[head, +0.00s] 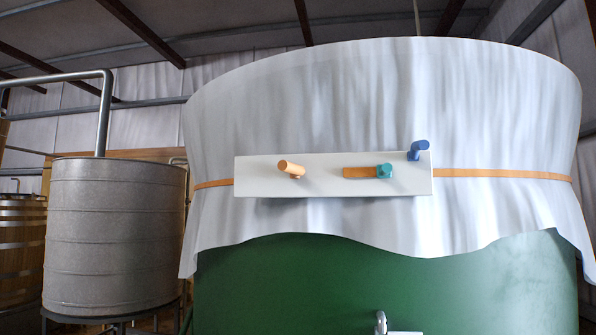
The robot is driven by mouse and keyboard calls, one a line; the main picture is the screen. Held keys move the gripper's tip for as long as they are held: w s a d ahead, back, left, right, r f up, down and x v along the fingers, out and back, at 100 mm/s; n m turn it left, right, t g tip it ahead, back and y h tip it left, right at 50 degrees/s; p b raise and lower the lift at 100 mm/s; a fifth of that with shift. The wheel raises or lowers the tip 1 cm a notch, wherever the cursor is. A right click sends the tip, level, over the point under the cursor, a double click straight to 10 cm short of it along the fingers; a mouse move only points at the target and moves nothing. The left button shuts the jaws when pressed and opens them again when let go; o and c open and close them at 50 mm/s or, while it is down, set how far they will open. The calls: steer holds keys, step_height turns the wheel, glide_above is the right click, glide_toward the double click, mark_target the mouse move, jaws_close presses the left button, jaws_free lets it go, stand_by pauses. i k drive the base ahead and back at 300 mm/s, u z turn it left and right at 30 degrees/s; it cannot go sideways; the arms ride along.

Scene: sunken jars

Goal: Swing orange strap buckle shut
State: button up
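An orange strap (502,173) runs round a white cloth cover on a big green tank and meets a pale plate (335,187) on its front. On the plate's left part, a short orange handle (291,168) sticks out at a slant. Right of the middle, a flat orange bar (359,173) lies level along the plate, with a teal round piece (384,171) at its right end. A blue bent piece (417,151) stands at the plate's top right edge. I cannot tell which piece is the strap's buckle. My gripper is not in view.
The white cover (380,90) hangs in folds over the green tank (400,280). A grey metal part (381,322) shows at the bottom edge, cut off. A grey metal vat (112,235) and wooden barrel (20,245) stand left. Nothing visible blocks the plate's front.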

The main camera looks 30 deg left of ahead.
mark_target(296, 170)
steer(key=z, duration=2.4)
steer(key=k, duration=1.25)
steer(key=u, duration=2.35)
